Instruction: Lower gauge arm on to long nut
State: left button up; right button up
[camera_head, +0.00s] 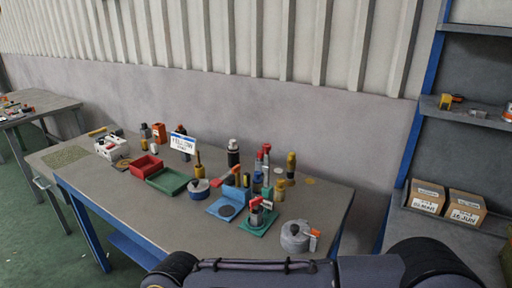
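Neither of my grippers is in view. Several small fixtures stand on the grey table (205,245). A blue fixture (240,193) has a dark round disc (227,211) on its base and a red and orange part beside it. A green-based fixture (258,222) carries a small upright device with a red top. A round blue-sided device (199,189) stands to the left. I cannot tell which of these is the gauge arm or the long nut; they are too small.
A red tray (146,166) and a green tray (167,181) lie at the table's left. Several upright bottles or tools, including a black one (233,153), stand behind. A white sign (183,143) stands at the back. Boxes (466,208) sit on the right shelving. The front left tabletop is clear.

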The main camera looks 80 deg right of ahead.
aim_at(267, 147)
jog(key=k+l+z, duration=0.1)
jog(key=k+l, duration=0.7)
jog(key=l, duration=0.15)
jog(key=z, duration=0.05)
